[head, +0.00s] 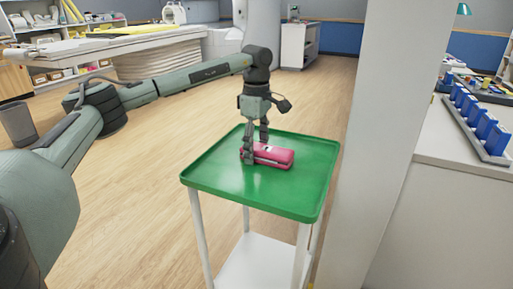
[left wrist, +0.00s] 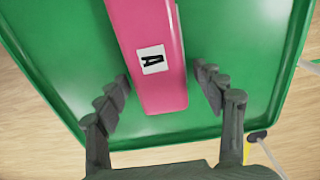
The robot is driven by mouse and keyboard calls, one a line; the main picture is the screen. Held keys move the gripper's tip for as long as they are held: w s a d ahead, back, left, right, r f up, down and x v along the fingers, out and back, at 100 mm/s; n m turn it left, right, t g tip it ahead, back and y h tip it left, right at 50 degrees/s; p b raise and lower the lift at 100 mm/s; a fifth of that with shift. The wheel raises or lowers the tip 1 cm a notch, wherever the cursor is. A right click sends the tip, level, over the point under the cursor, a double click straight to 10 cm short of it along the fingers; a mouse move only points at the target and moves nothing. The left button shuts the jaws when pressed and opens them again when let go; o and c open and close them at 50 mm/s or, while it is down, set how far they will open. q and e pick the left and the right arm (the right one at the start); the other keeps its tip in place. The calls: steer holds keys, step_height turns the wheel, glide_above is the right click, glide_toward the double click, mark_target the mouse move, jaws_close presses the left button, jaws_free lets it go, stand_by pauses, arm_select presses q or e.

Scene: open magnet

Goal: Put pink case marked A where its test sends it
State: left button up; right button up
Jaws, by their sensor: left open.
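The pink case (head: 272,156) lies on the green tray top (head: 222,172) of a small white-legged trolley. In the left wrist view the pink case (left wrist: 160,88) shows a white label with a black A, and the green tray (left wrist: 60,60) lies under it. My left gripper (head: 255,152) is lowered over the case's left end. In the left wrist view my left gripper (left wrist: 162,92) is open, with one finger on each side of the case and green showing between the case and the fingers. My right gripper is not in view.
A pale pillar (head: 378,130) stands just right of the trolley. Beyond it a white counter (head: 440,150) carries a grey rack with several blue blocks (head: 476,118). A grey bin (head: 18,124) stands far left. The wooden floor left of the trolley is clear.

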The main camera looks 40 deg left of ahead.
mark_target(256, 146)
arm_select(q)
steer(key=shift+r, duration=0.1)
step_height(256, 146, up, 12)
stand_by(0.5)
